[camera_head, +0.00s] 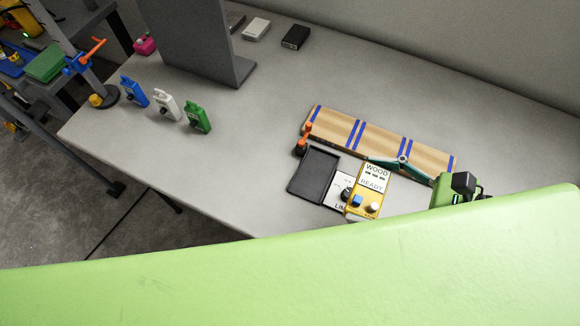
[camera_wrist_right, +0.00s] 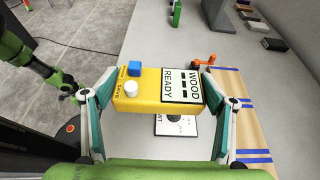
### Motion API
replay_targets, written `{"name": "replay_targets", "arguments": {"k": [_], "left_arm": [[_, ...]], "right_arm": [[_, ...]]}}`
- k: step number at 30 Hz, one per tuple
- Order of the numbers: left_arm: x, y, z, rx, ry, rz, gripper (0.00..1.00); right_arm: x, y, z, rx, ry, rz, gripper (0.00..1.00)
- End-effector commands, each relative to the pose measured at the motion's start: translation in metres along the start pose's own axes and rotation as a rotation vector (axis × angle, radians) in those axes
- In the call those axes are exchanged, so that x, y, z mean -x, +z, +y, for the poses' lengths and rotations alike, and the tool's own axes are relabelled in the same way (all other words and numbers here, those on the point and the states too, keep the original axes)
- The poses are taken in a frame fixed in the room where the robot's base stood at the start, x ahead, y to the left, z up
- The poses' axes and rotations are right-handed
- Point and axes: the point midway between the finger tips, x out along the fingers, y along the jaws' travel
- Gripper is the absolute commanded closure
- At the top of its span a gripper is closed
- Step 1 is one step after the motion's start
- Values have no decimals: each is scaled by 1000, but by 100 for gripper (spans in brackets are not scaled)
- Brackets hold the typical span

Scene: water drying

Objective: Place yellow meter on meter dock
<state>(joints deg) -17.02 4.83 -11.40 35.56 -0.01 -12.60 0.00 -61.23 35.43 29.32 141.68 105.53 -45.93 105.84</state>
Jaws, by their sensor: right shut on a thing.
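The yellow meter (camera_head: 368,192) has a pale screen reading WOOD READY, a blue button and a white knob. My right gripper (camera_head: 388,180) is shut on it; in the right wrist view the fingers press the meter (camera_wrist_right: 145,88) from both sides. The meter appears raised above the table, beside a white labelled plate (camera_head: 338,187) with a dark knob, which it partly covers. A black shallow tray (camera_head: 314,174) lies left of that plate. I cannot tell for sure which is the meter dock. A green arm part, apparently my left gripper (camera_wrist_right: 62,82), shows in the wrist view.
A wooden board with blue stripes (camera_head: 378,142) lies behind the meter. An orange-handled tool (camera_head: 303,140) stands at its left end. Blue (camera_head: 134,92), white (camera_head: 167,104) and green (camera_head: 197,117) devices stand at left near a grey panel (camera_head: 190,40). The middle tabletop is clear.

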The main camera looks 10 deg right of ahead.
Motion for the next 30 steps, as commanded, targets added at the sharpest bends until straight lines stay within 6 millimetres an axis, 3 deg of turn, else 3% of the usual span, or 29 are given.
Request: {"name": "replay_targets", "arguments": {"k": [10,19,24,30], "left_arm": [[-5,4,14,-1,16,-4,100],[-5,4,9,0,10,-5,100],[-12,5,4,2,5,-5,100],[-14,3,4,3,4,-3,100]], "right_arm": [[-46,-3,-22,7,0,-3,51],[-90,-6,-43,3,-1,-3,51],[-122,-28,-55,-2,-3,-4,51],[-140,-39,-61,-1,-2,-1,51]]}}
